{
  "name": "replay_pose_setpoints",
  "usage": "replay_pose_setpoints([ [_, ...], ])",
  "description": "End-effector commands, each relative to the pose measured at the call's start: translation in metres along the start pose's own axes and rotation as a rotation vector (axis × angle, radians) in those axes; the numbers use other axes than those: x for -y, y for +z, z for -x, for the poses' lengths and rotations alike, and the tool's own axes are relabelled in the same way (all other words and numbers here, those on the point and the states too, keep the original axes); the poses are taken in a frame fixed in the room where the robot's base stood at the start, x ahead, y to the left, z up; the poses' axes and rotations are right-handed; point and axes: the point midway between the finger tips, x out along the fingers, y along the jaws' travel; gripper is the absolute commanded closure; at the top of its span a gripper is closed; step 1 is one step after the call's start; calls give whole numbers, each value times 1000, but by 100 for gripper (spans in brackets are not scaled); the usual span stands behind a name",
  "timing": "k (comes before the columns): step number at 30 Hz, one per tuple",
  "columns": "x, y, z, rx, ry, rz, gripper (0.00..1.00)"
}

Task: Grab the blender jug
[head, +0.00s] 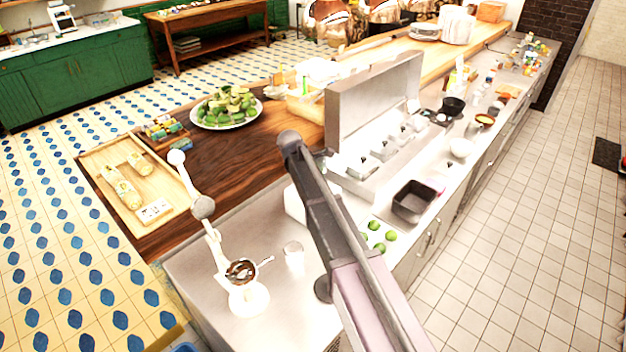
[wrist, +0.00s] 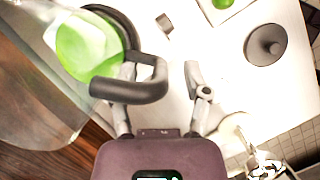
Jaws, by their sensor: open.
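The blender jug (wrist: 88,45) is at the upper left of the wrist view, clear with bright green contents. Its dark grey handle (wrist: 130,92) sticks out to the right toward my gripper (wrist: 160,78). My gripper is open, with the handle crossing in front of its left finger and its end loop reaching into the gap between the fingers. The right finger is apart from the handle. I cannot tell whether the left finger touches it. In the head view my arm crosses the counter; I cannot make out the jug or gripper there.
A grey round lid-like piece (wrist: 266,46) lies at the right in the wrist view. Limes (head: 378,236) and a dark square pan (head: 413,203) are right of my arm. A white stand with a jointed lamp-like arm (head: 247,298) and a glass (head: 293,255) stand left.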

Motion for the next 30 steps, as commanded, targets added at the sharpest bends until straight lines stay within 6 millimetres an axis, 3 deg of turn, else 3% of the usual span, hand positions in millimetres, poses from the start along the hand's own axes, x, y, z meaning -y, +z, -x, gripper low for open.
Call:
replay_pose_setpoints([
  [7, 0, 0, 0, 0, 0, 0, 39],
  [13, 0, 0, 0, 0, 0, 0, 98],
  [30, 0, 1, 1, 1, 0, -2, 100],
])
